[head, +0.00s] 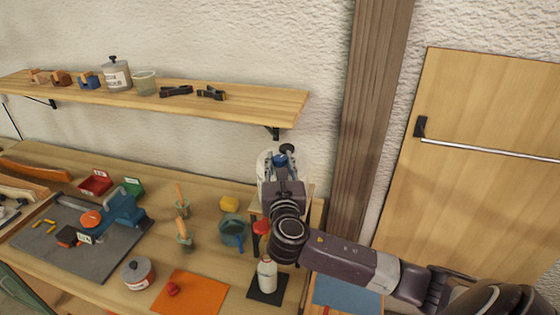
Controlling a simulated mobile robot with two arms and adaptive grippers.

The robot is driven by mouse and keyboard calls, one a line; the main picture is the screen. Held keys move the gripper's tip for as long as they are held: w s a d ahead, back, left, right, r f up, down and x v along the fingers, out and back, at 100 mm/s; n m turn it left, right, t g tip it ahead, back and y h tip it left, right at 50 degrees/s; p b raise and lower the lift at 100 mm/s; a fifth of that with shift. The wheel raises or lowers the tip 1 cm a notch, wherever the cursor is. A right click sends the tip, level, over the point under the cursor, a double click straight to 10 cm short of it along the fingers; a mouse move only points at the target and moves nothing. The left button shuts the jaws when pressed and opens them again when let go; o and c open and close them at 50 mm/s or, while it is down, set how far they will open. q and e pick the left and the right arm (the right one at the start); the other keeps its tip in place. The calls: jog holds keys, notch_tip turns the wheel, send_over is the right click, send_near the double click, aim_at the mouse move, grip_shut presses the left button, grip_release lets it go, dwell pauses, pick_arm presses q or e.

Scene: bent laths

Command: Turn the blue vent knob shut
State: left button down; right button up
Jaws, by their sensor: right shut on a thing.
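My right gripper (283,163) reaches in from the lower right, over the back right of the workbench. It is shut on the blue vent knob (281,160), a small blue patch between its fingers. Behind the fingers is a pale rounded vessel (263,162) with a dark round cap (287,148) on top. My gripper and wrist hide most of the vessel's front. How far the knob is turned cannot be seen. My left gripper is not in view.
A wall shelf (230,102) with a jar, cup and clamps hangs above the workbench (150,185). Near my right arm stand a white bottle (267,276) and a blue-green mug (232,232). A wooden post (368,110) and a barred wooden panel (480,110) are to the right.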

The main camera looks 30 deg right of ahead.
jog(key=m+g+h, duration=0.5)
jog(key=g+h, duration=0.1)
jog(key=shift+a+m, duration=0.1)
jog(key=shift+m, duration=0.2)
jog(key=m+g+h, duration=0.2)
jog(key=g, duration=0.1)
jog(key=shift+m+g, duration=0.3)
jog(key=shift+g, duration=0.1)
jog(key=shift+f+m+g+h+b, duration=0.1)
jog(key=shift+m+g+h+b, duration=0.2)
jog(key=shift+m+g+b, duration=1.35)
jog(key=shift+m+g, duration=0.55)
jog(key=shift+g, duration=1.2)
